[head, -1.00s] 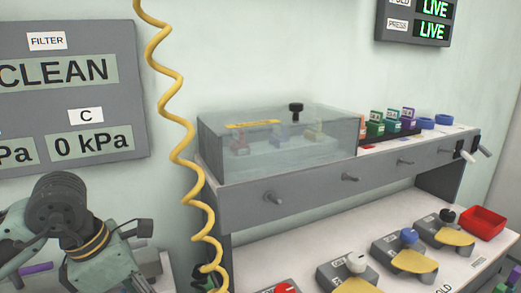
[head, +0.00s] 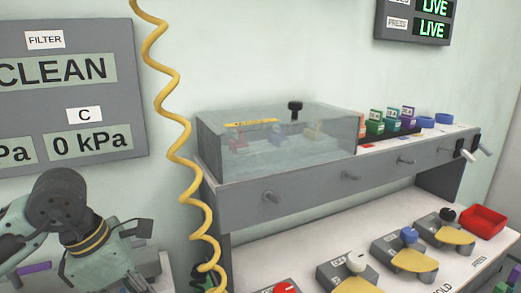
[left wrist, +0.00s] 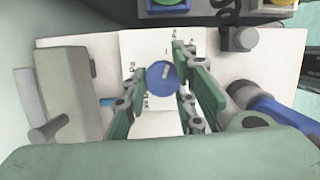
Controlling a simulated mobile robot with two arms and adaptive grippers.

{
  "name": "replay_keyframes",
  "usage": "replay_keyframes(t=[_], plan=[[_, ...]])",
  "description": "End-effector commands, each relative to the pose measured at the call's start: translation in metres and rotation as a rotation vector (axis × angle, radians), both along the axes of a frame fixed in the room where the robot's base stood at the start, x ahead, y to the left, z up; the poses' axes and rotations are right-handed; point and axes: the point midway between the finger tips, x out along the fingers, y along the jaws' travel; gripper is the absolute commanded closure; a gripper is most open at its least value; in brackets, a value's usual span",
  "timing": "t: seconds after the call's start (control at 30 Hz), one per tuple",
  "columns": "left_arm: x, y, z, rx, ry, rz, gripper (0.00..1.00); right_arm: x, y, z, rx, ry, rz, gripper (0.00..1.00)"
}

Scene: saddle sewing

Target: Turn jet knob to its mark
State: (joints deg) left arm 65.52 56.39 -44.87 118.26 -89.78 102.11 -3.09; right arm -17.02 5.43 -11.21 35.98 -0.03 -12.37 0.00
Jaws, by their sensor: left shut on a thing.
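A round blue knob (left wrist: 158,80) with a pale pointer line shows in the left wrist view, on a white panel with printed markings. Its pointer aims upward and slightly right. My left gripper (left wrist: 162,73) has its green fingers on either side of the knob and is shut on it. A small dark tick and partly readable "Pa" lettering lie around the knob. In the head view my left arm (head: 85,235) is at the lower left, and its fingertips and this knob are out of sight. My right gripper is in neither view.
A coiled yellow hose (head: 178,150) hangs right of my left arm. A shelf (head: 320,182) carries a clear box (head: 280,150). Below are several knob blocks and a red tray (head: 484,222). In the left wrist view a grey block (left wrist: 65,90) stands left of the knob.

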Motion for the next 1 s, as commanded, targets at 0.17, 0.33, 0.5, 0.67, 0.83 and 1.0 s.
replay_keyframes(t=[0.17, 0.33, 0.5, 0.67, 0.83, 1.0], plan=[[0.0017, 0.0003, -0.0003, -0.001, -0.002, -0.146, 1.0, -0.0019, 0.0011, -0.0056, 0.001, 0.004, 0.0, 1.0], [0.0015, 0.0002, 0.0006, -0.001, -0.002, -0.176, 1.0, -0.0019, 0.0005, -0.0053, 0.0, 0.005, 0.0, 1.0], [0.0016, 0.0002, 0.0007, -0.001, -0.003, -0.179, 1.0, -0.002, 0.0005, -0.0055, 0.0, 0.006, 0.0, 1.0], [0.0029, -0.0003, 0.0002, -0.002, -0.003, -0.299, 1.0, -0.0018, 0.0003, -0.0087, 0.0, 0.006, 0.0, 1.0], [0.0034, -0.0007, 0.001, -0.002, -0.005, -0.442, 1.0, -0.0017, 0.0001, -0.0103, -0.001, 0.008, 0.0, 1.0], [0.0033, 0.0, 0.0014, 0.0, -0.005, -0.466, 1.0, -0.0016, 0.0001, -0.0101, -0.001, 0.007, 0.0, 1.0]])
